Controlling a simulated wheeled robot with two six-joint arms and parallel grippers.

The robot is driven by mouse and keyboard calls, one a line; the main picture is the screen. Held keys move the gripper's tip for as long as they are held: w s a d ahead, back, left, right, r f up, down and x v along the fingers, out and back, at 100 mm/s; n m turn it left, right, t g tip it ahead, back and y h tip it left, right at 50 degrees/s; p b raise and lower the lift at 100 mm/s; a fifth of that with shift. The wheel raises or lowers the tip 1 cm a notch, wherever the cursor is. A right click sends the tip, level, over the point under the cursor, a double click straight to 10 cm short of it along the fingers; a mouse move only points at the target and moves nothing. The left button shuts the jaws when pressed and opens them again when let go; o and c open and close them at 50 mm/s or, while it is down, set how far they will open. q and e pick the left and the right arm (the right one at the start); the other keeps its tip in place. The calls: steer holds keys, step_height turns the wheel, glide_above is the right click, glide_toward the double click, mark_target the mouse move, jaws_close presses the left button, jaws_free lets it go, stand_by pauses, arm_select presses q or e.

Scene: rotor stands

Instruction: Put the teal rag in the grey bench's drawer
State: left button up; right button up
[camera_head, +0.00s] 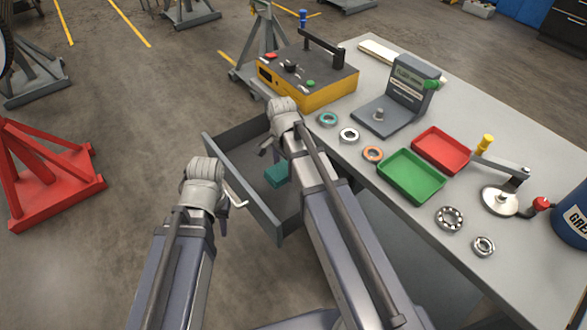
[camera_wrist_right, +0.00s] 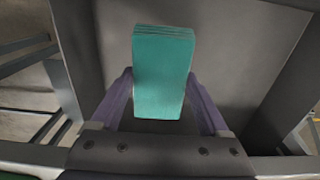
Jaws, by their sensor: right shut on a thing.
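The teal rag (camera_head: 277,174) is a folded block. My right gripper is shut on it, and the right wrist view shows the rag (camera_wrist_right: 163,72) between the two fingers (camera_wrist_right: 161,100). The grey bench's drawer (camera_head: 243,190) stands pulled open, and the rag is over or inside it; I cannot tell whether it touches the bottom. The drawer's grey inside (camera_wrist_right: 235,50) lies behind the rag in the right wrist view. My left gripper (camera_head: 223,212) is just outside the drawer front by the pale handle (camera_head: 234,187). Its fingers are too small and hidden to tell their opening.
The grey bench top (camera_head: 400,205) holds a yellow control box (camera_head: 310,85), a grey gauge stand (camera_head: 400,95), several bearing rings, a green tray (camera_head: 411,176), a red tray (camera_head: 441,150) and a blue drum (camera_head: 573,215). A red stand (camera_head: 45,175) is at left. The floor between is clear.

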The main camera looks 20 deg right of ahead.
mark_target(285, 193)
steer(key=shift+f, duration=0.1)
step_height(285, 193, down, 10)
steer(key=b, duration=1)
steer(key=shift+f, duration=0.1)
steer(key=o, duration=1.1)
steer(key=shift+c, duration=0.2)
steer(key=shift+r, duration=0.2)
step_height(285, 193, up, 12)
steer(key=p, duration=1.2)
